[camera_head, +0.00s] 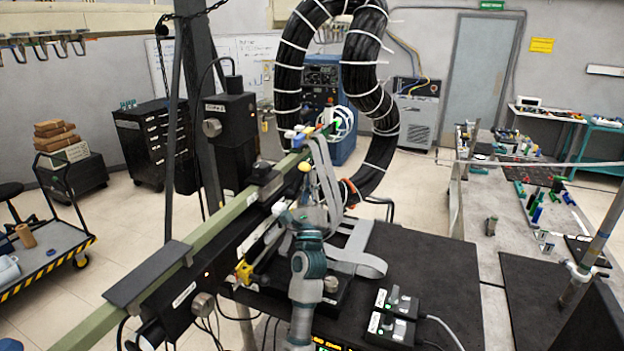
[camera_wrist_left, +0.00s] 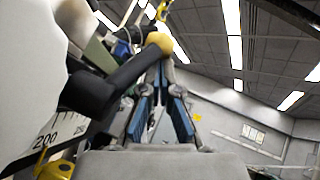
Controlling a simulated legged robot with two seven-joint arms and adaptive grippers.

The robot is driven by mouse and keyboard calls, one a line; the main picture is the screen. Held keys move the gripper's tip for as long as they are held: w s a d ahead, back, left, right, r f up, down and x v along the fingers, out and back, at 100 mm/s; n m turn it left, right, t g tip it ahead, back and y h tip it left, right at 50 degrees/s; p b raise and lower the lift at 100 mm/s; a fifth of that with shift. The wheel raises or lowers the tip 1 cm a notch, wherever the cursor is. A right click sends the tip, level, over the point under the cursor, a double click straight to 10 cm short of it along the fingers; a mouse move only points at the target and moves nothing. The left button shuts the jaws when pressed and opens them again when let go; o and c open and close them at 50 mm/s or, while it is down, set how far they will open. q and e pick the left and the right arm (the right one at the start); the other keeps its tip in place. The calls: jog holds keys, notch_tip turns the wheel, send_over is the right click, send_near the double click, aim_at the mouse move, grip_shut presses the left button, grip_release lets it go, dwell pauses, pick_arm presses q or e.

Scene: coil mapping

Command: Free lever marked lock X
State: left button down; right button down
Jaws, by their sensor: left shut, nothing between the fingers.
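A black lever with a yellow ball knob (camera_wrist_left: 160,42) crosses the left wrist view, near the tips of my left gripper (camera_wrist_left: 162,72). The gripper's blue-padded fingers converge below the knob and hold nothing. Whether they touch the lever, I cannot tell. In the head view my left gripper (camera_head: 308,214) is at the long green rail (camera_head: 222,224), among straps and fittings. A yellow knob (camera_head: 304,166) shows just beyond it. I cannot read a lock X mark on any lever. My right gripper is in neither view.
A thick black hose (camera_head: 292,62) with white ties loops above the rail. Grey straps (camera_head: 357,262) hang over the dark tabletop (camera_head: 438,262). Two small switch boxes (camera_head: 390,328) stand at its front. A numbered scale (camera_wrist_left: 55,138) is close at left in the wrist view.

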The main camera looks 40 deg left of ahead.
pick_arm(q)
jog(key=shift+s+r, duration=0.1)
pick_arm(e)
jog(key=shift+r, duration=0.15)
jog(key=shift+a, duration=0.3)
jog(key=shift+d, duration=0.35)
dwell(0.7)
pick_arm(q)
jog(key=v, duration=1.2)
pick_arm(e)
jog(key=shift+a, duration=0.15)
pick_arm(q)
jog(key=shift+f, duration=0.2)
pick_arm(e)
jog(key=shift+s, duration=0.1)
